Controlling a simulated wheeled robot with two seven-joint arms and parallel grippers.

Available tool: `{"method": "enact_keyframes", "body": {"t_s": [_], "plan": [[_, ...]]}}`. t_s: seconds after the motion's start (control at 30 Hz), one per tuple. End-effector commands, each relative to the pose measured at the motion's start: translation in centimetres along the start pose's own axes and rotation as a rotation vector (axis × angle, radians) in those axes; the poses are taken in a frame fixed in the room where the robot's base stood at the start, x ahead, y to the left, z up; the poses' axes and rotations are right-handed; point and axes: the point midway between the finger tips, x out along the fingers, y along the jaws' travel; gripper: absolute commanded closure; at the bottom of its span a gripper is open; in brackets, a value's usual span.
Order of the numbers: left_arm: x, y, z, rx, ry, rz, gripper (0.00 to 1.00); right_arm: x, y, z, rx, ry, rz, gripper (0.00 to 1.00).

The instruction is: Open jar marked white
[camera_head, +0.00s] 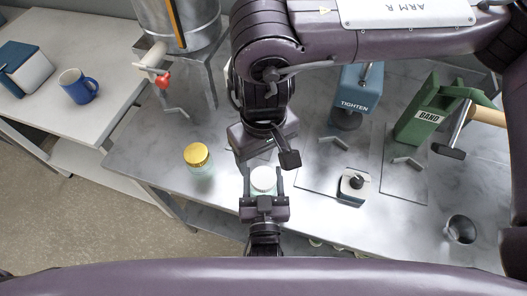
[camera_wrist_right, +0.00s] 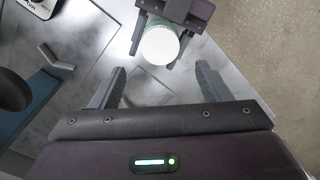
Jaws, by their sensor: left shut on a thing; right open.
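A jar with a white lid (camera_head: 262,179) stands upright near the front edge of the metal table. My left gripper (camera_head: 263,186) is shut on it from the front, one finger on each side. The white lid also shows in the right wrist view (camera_wrist_right: 158,45), with the left gripper (camera_wrist_right: 183,22) behind it. My right gripper (camera_head: 266,160) is just beyond the jar in the head view. In the right wrist view my right gripper (camera_wrist_right: 160,70) is open and empty, its fingers pointing toward the jar and apart from the lid. The jar's body is mostly hidden.
A jar with a gold lid (camera_head: 197,155) stands to the left. A blue TIGHTEN press (camera_head: 358,92), a green BAND press (camera_head: 427,118) and a small white block with a black knob (camera_head: 354,186) are to the right. A blue mug (camera_head: 77,86) is on the white side table (camera_head: 108,55).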

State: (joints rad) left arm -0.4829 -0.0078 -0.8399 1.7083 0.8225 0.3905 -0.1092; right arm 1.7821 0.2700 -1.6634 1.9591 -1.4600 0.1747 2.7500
Motion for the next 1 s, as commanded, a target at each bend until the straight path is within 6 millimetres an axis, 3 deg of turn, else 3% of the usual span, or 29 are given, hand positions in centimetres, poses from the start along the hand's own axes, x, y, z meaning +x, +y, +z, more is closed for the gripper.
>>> {"method": "enact_keyframes", "body": {"t_s": [0.17,0.6,1.0], "plan": [[0.0,0.0,0.0,-0.001,0.001,0.0,1.0,1.0,0.0,0.0,0.043,-0.002,-0.001,0.3],[0.0,0.0,-0.1,-0.001,0.001,0.0,1.0,7.2,0.0,0.1,0.041,-0.003,0.0,0.3],[0.0,0.0,-0.1,-0.001,0.001,0.0,1.0,8.0,0.0,0.0,0.039,0.0,0.0,0.3]]}}
